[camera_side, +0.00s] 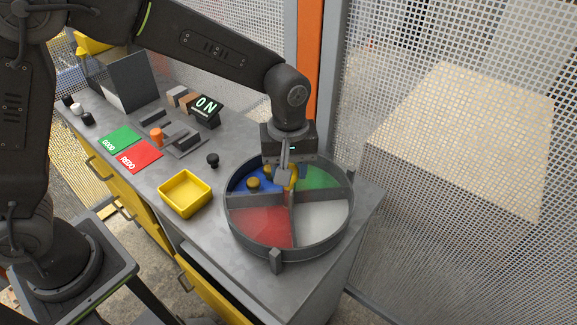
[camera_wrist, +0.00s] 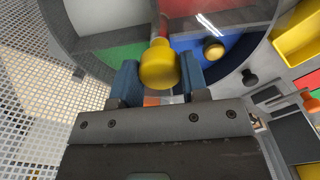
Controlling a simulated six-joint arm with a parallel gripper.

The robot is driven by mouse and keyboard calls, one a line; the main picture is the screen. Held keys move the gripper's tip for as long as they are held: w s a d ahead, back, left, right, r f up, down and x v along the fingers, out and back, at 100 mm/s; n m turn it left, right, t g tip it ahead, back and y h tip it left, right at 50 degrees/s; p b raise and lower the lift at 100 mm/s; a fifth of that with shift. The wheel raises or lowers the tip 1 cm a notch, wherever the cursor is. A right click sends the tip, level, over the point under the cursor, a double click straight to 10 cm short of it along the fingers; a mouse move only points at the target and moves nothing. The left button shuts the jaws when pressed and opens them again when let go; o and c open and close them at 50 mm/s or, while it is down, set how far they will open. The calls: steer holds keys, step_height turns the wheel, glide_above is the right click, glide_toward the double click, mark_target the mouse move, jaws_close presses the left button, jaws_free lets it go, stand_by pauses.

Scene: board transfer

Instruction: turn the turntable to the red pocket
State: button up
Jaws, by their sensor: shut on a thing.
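The round grey turntable (camera_side: 232,232) has a rim and dividers making blue (camera_side: 238,184), green (camera_side: 322,177), red (camera_side: 262,224) and white (camera_side: 320,217) pockets. The red pocket faces the front left in the side view. My gripper (camera_side: 286,182) is over the blue and green side of the turntable, pointing down. In the wrist view its fingers (camera_wrist: 160,82) are shut on a yellow knobbed piece (camera_wrist: 158,66). A second yellow piece (camera_side: 253,184) sits in the blue pocket; it also shows in the wrist view (camera_wrist: 213,50). Whether the held piece touches the turntable is unclear.
A grey tab (camera_side: 276,261) stands at the turntable's front rim. A yellow bin (camera_side: 185,194) and a black knob (camera_side: 212,160) are to its left. Green (camera_side: 119,139) and red (camera_side: 139,156) cards and an "ON" display (camera_side: 206,107) lie further left. Mesh fencing (camera_side: 450,130) rises behind.

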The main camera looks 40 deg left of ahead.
jaws_close()
steer(key=shift+m, duration=9)
